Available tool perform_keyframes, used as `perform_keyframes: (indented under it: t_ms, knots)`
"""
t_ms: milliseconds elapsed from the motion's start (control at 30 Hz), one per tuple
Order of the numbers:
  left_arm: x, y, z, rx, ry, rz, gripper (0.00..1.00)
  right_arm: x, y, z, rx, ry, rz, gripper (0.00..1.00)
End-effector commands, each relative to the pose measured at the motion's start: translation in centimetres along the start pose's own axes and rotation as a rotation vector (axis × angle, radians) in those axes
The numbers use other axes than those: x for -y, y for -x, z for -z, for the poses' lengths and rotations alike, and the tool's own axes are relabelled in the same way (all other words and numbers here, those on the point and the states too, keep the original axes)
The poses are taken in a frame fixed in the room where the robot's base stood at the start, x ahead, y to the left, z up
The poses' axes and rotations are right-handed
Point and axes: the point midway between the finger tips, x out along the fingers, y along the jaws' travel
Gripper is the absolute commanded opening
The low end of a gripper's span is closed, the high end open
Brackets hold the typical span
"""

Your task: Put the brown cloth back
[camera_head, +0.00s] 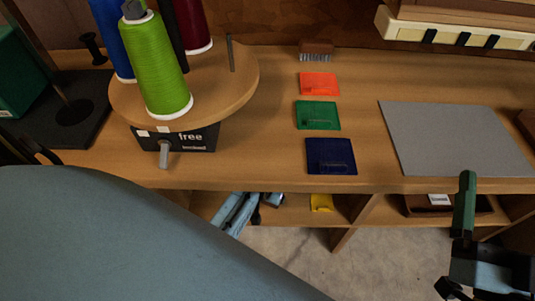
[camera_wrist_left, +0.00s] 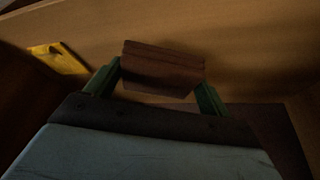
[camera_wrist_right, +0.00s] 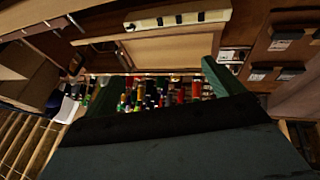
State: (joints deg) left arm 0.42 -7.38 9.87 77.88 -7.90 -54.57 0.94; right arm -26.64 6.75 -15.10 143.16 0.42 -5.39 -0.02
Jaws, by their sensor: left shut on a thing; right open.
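My left gripper (camera_wrist_left: 160,78) is shut on a folded brown cloth (camera_wrist_left: 163,64), which shows as a dark brown block between the green fingers in the left wrist view. This gripper is in the shelf space under the worktop. In the head view my left wrist (camera_head: 236,212) shows below the worktop's front edge, and the brown cloth cannot be made out there. A yellow cloth (camera_head: 322,203) lies on the lower shelf; it also shows in the left wrist view (camera_wrist_left: 58,58). My right gripper (camera_wrist_right: 150,74) is open and empty, in front of the worktop at the right.
On the worktop lie orange (camera_head: 319,84), green (camera_head: 317,115) and dark blue (camera_head: 331,156) cloths in a column, with a brush (camera_head: 316,49) behind. A grey mat (camera_head: 455,138) lies right. A round wooden stand (camera_head: 240,85) holds thread cones. A shelf divider (camera_head: 355,222) stands below.

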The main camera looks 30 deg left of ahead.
Motion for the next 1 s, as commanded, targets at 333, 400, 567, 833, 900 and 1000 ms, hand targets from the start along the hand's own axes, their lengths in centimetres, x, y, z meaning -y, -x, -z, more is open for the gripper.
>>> perform_keyframes:
  t_ms: [333,400,567,833,900,1000]
  knots:
    - [0.0,-2.1,-0.9,0.0,0.0,0.0,0.63,0.3,0.6,2.8,-0.246,-0.006,0.009,0.93]
    - [0.0,-2.1,-0.9,0.0,0.0,0.0,0.63,0.4,0.6,2.9,-0.251,-0.006,0.009,0.93]
    - [0.0,-2.1,-0.9,0.0,0.0,0.0,0.63,0.3,0.5,3.0,-0.25,-0.006,0.009,0.93]
    - [0.0,-2.4,-1.0,0.0,0.0,0.0,0.92,0.3,0.6,3.1,-0.266,-0.006,0.01,0.93]
    - [0.0,-2.4,-1.0,0.0,0.0,0.0,1.0,0.4,0.6,3.1,-0.266,-0.006,0.01,0.93]
    - [0.0,-2.4,-1.0,0.0,0.0,0.0,1.0,0.4,0.6,3.1,-0.265,-0.006,0.01,0.93]
